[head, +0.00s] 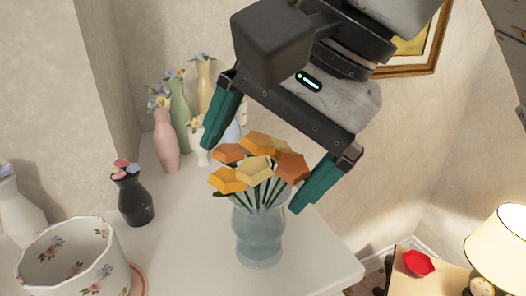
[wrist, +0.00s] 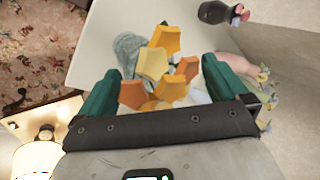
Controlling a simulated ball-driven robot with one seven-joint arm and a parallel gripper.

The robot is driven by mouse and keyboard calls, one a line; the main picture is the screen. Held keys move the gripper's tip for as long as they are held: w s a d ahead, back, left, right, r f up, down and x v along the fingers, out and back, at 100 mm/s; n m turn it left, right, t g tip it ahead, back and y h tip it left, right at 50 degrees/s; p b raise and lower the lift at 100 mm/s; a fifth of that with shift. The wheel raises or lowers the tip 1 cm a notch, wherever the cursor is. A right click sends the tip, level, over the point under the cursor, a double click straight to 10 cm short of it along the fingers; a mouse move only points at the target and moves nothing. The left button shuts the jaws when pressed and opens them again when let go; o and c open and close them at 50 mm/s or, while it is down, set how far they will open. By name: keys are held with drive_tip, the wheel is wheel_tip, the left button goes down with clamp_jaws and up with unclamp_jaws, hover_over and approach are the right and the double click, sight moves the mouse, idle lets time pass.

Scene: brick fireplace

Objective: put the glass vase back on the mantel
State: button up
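The glass vase (head: 259,238) is pale blue and see-through and stands upright on the white mantel (head: 200,245), near its right edge. It holds orange and yellow flowers (head: 255,168) with green stems. My gripper (head: 252,178) is open above the vase, its two teal fingers apart on either side of the flower heads. In the wrist view the flowers (wrist: 165,75) show between the fingers, and the vase (wrist: 127,48) lies beyond them. The fingers are at flower height, above the glass; nothing is held.
Pink (head: 166,140), green (head: 179,105) and tan (head: 206,85) vases stand in the back corner by the wall. A black vase (head: 133,200) and a floral pot (head: 70,260) are at left. A lit lamp (head: 502,245) and a red object (head: 418,263) are lower right, below the mantel's edge.

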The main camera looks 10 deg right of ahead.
drive_tip(key=v, duration=1.2)
drive_tip(key=shift+b, duration=0.3)
drive_tip(key=shift+r, duration=0.1)
